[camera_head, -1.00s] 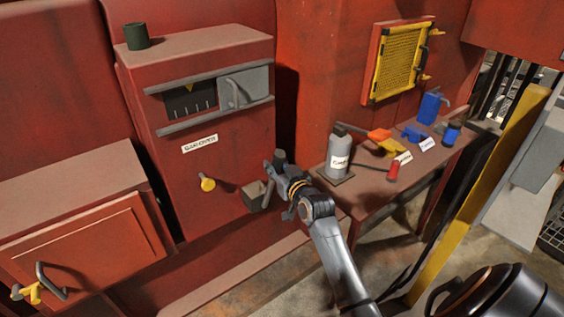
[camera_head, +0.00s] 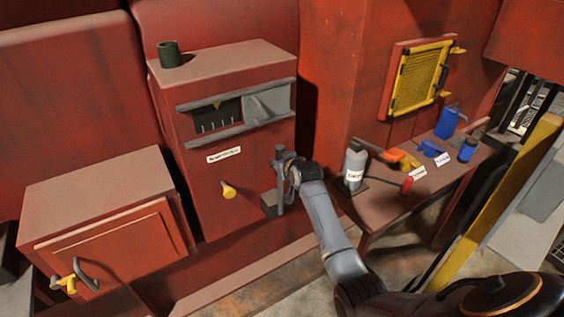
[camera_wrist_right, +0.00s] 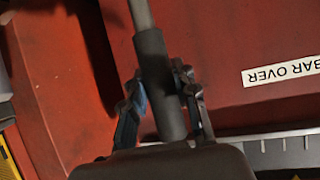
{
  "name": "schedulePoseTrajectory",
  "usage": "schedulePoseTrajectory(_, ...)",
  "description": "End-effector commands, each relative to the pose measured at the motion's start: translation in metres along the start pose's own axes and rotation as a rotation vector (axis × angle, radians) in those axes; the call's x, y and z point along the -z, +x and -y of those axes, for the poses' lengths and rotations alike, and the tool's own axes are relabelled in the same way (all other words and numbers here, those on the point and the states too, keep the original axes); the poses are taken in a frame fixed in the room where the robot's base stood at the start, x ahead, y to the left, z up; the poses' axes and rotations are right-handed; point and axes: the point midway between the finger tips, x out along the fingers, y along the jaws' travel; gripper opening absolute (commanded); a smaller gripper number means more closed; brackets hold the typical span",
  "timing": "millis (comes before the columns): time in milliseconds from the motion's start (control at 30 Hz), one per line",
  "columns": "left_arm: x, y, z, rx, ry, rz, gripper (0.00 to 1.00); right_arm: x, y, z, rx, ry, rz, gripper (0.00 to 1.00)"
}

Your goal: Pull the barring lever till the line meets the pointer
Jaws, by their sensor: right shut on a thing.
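The barring lever (camera_head: 280,195) is a grey bar rising nearly upright from a dark socket block (camera_head: 268,206) low on the red cabinet's right side. My right gripper (camera_head: 284,168) is shut around its upper part. In the right wrist view my right gripper (camera_wrist_right: 163,100) has a finger on each side of the lever's dark grip (camera_wrist_right: 150,48). The yellow pointer (camera_head: 217,105) is at the top of a black window (camera_head: 205,117) with several white marks. I cannot tell whether any line meets the pointer. My left gripper is not in view.
A grey cover (camera_head: 267,101) sits beside the window. A bench (camera_head: 380,205) on the right holds a grey bottle (camera_head: 354,165) and blue items, close to my right arm.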

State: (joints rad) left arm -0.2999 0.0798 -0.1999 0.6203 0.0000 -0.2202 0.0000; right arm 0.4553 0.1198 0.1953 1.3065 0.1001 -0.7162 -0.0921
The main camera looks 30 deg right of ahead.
Motion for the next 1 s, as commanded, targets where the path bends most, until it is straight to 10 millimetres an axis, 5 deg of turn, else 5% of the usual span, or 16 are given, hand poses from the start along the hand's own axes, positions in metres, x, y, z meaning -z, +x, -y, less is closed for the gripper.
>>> schedulePoseTrajectory(233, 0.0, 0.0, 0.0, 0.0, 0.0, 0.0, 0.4, 0.005, -0.001, -0.001, -0.001, -0.002, -0.009, 0.0)
schedulePoseTrajectory(267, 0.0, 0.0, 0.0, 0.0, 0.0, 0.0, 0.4, 0.005, -0.001, -0.001, -0.001, -0.002, -0.01, 0.3)
schedulePoseTrajectory(367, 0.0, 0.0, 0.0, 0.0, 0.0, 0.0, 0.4, 0.005, -0.001, -0.001, -0.001, -0.002, -0.009, 0.51)
schedulePoseTrajectory(767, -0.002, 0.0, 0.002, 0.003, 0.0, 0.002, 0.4, 0.002, -0.004, 0.0, 0.0, -0.001, -0.005, 0.52)
schedulePoseTrajectory(1000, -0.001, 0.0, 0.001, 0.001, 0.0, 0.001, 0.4, 0.001, -0.032, 0.0, 0.0, -0.002, -0.006, 0.52)
